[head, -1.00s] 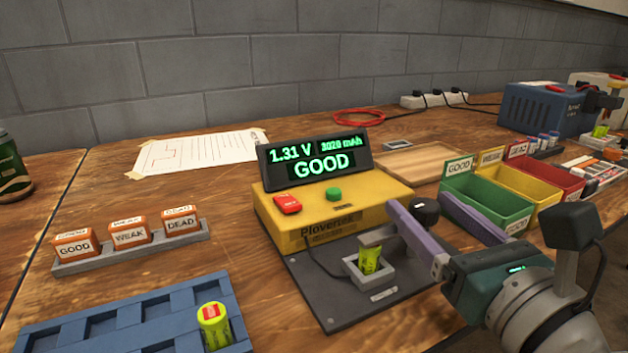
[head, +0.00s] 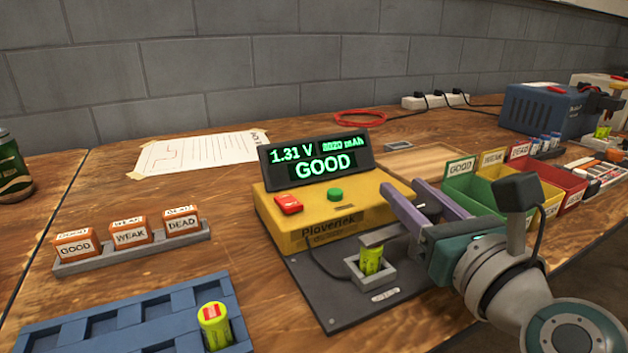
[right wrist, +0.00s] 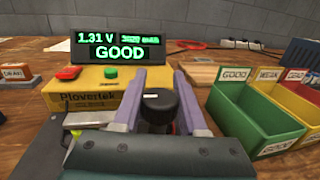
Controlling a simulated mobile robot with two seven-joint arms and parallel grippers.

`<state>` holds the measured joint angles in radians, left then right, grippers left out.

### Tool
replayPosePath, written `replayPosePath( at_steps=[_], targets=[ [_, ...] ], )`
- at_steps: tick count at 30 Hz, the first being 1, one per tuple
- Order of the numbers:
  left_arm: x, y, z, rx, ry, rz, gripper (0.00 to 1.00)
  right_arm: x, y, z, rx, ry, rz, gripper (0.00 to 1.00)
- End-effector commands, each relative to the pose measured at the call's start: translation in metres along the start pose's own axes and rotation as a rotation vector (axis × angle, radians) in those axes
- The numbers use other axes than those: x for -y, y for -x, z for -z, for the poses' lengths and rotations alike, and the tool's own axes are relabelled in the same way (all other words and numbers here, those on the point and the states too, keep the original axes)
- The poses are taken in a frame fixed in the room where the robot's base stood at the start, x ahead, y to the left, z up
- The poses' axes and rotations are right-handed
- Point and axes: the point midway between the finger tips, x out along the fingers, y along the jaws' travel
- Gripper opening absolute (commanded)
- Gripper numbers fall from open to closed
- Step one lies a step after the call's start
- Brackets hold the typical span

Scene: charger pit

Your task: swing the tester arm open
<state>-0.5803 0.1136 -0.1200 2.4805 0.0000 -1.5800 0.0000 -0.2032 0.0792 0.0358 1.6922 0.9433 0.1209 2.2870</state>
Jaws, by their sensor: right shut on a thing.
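The yellow tester (head: 335,213) stands in the middle of the bench on a dark base plate. Its display (head: 312,157) reads 1.31 V, 3020 mAh and GOOD. A green cell (head: 371,259) stands upright in the small grey socket (head: 386,277) in front. My right gripper (head: 404,190), at the tester's front right corner, is shut on the black knob of the tester arm, with one purple finger on each side. The knob (right wrist: 158,105) shows between the fingers in the right wrist view. The rest of the tester arm is mostly hidden by my gripper. My left gripper is out of view.
Green (head: 470,192), yellow and red bins stand close to the right of my gripper. Orange labelled blocks (head: 130,235) sit on a grey rail at left. A blue rack (head: 130,320) holds one green cell (head: 214,325) at front left. Bench between rail and tester is clear.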

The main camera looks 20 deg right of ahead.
Motion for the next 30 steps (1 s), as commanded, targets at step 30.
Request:
replayPosePath(
  at_steps=[30],
  targets=[
    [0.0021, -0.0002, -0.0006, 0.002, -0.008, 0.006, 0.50, 0.0001, 0.0001, -0.0001, 0.000, 0.001, 0.000, 0.00]
  ],
)
